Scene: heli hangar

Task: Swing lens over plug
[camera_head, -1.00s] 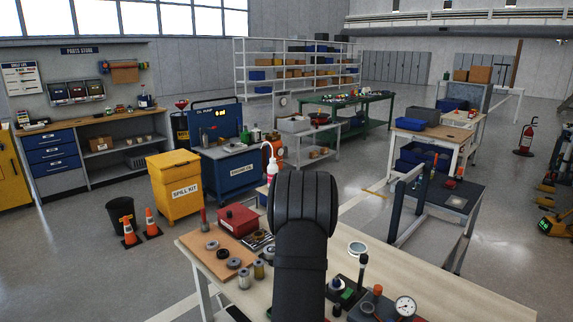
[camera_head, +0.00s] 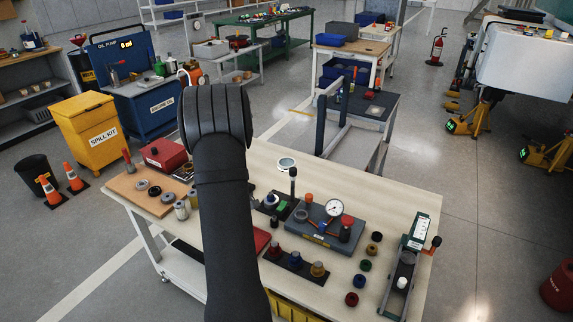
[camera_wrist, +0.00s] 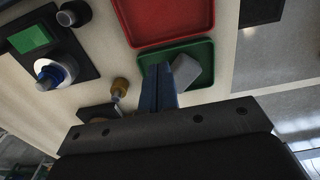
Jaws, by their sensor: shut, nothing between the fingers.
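A round pale lens with a dark rim (camera_head: 286,163) shows near the far edge of the workbench in the head view. A dark upright post with a black knob (camera_head: 293,172) stands just in front of it; I cannot tell whether they are joined. A plug-like part with a blue ring and pale top (camera_head: 271,201) sits on a dark base with a green patch. The plug-like part (camera_wrist: 50,73) also shows at left in the wrist view. My gripper (camera_wrist: 158,74) is shut and empty, to the right of it. In the head view my arm hides the gripper.
In the wrist view a red tray (camera_wrist: 160,42) and a green tray (camera_wrist: 206,76) holding a grey block lie beyond my fingers. A gauge (camera_head: 334,208) on a grey block stands right of the post. Several coloured caps lie farther right on the bench (camera_head: 400,200).

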